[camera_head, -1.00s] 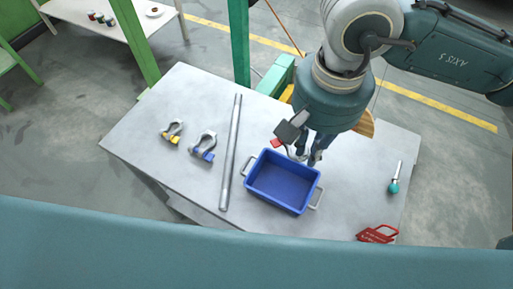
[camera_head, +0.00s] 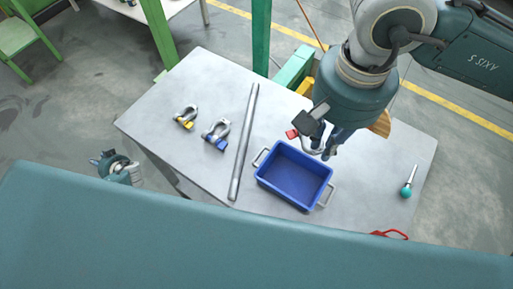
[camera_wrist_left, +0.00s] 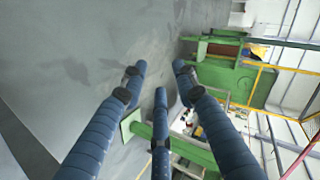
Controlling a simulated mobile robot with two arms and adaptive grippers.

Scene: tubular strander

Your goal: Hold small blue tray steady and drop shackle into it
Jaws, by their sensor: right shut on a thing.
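The small blue tray (camera_head: 294,176) stands empty on the grey table, with a metal handle at each end. My right gripper (camera_head: 327,153) is at the tray's far edge in the head view, shut on a grey shackle (camera_head: 311,149) with a red pin end (camera_head: 292,133). The gripper's fingers partly hide the shackle, and I cannot tell its height above the table. My left gripper (camera_head: 108,162) is off the table's left side, apart from the tray. In the left wrist view its fingers (camera_wrist_left: 158,84) are spread, with nothing between them.
A yellow-pinned shackle (camera_head: 186,117), a blue-pinned shackle (camera_head: 217,133) and a long metal bar (camera_head: 244,142) lie left of the tray. A teal-handled tool (camera_head: 408,186) and a red object (camera_head: 390,235) are at the right. Green posts (camera_head: 261,40) stand behind the table.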

